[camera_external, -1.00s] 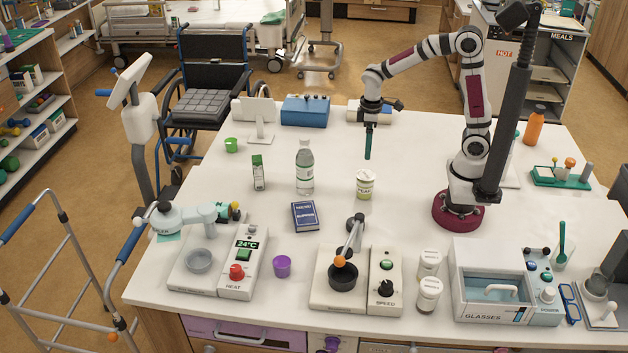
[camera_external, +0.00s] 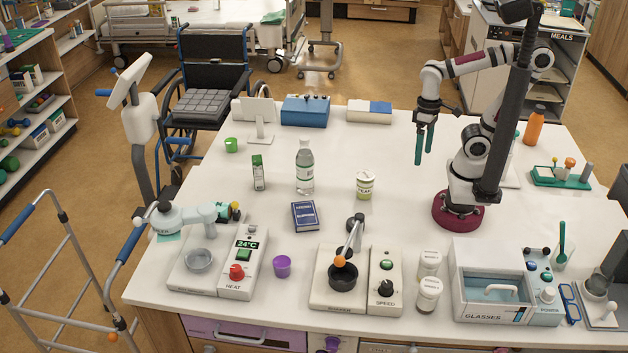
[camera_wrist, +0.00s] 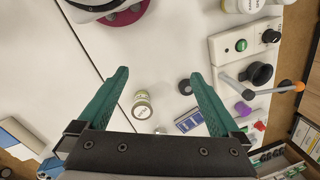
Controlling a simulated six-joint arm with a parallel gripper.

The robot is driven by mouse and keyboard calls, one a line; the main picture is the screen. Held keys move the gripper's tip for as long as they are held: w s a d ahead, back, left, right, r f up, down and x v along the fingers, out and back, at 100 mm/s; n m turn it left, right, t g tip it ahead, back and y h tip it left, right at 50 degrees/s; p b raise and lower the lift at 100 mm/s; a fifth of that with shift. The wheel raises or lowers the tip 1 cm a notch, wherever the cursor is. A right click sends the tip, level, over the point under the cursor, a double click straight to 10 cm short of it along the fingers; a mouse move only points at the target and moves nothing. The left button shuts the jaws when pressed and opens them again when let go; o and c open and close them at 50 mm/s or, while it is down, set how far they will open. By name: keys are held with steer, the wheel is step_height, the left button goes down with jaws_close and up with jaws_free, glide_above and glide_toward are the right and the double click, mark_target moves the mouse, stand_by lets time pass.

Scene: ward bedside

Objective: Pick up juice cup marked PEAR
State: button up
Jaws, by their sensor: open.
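The PEAR juice cup (camera_external: 365,185) is a small pale cup with a green label band and a white lid. It stands upright near the middle of the white table. In the wrist view the cup (camera_wrist: 142,105) shows between my fingers, nearer the left one, and beyond their tips. My gripper (camera_external: 424,162) has two green fingers, open and empty, pointing down above the table to the right of and behind the cup. The open fingers also show in the wrist view (camera_wrist: 160,75). Nothing touches the cup.
A clear bottle (camera_external: 305,168) and a blue box (camera_external: 305,215) stand left of the cup. A stirrer device (camera_external: 345,270) and two white-lidded jars (camera_external: 429,294) are in front. The table around the cup is mostly clear.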

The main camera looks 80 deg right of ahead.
steer(key=shift+s+a+f+m, duration=0.25)
steer(key=shift+s+f, duration=0.1)
steer(key=shift+s, duration=0.25)
steer(key=shift+s+a+f+m, duration=0.2)
steer(key=shift+s+f, duration=0.15)
steer(key=shift+s, duration=0.25)
